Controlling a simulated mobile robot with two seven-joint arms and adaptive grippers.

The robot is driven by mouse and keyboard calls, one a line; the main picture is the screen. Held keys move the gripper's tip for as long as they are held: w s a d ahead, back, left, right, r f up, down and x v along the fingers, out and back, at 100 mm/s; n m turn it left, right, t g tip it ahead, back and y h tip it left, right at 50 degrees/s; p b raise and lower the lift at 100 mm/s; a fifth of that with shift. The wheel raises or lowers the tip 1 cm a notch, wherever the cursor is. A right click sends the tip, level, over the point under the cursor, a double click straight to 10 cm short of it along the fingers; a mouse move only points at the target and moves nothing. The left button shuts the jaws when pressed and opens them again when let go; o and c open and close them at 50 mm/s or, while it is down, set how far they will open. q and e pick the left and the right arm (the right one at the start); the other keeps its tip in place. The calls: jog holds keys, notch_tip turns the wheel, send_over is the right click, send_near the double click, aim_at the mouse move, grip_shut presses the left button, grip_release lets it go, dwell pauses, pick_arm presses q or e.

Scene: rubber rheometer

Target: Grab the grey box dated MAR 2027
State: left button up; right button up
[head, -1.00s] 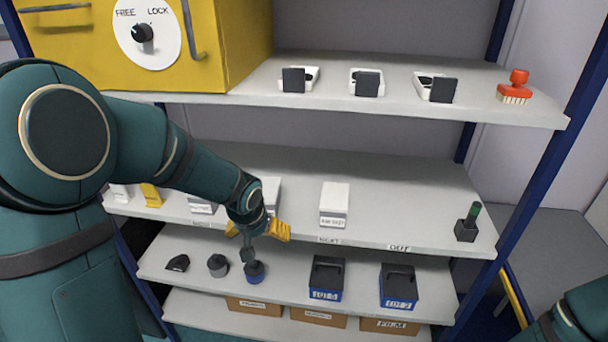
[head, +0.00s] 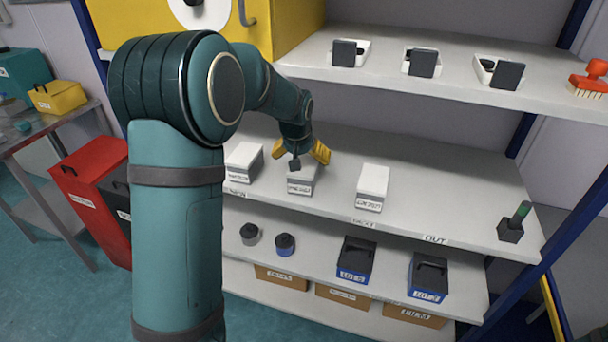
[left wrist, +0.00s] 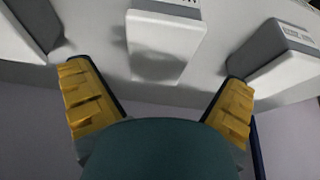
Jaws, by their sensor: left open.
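Three grey boxes with white tops stand in a row on the middle shelf: a left box (head: 243,160), a middle box (head: 300,182) and a right box (head: 372,188). Each has a small front label, too small to read surely, so I cannot tell which says MAR 2027. My left gripper (head: 302,153) has yellow fingers spread open just above and behind the middle box. In the left wrist view my open fingers (left wrist: 158,80) are on either side of that box (left wrist: 165,38), with gaps and no visible contact. My right gripper is not in view.
The shelf above (head: 440,82) holds small white trays with dark blocks and a red brush (head: 590,80). A green-handled stamp (head: 513,224) stands at the right of the middle shelf. Its right part is otherwise clear. Neighbouring boxes flank the middle one.

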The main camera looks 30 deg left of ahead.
aim_at(304, 164)
pick_arm(q)
jog(key=shift+w+a, duration=0.2)
jog(key=shift+w, duration=0.25)
jog(key=b+x, duration=0.1)
jog(key=x, duration=0.4)
jog(key=shift+f, duration=0.3)
dwell(0.3)
jog(key=c, duration=1.2)
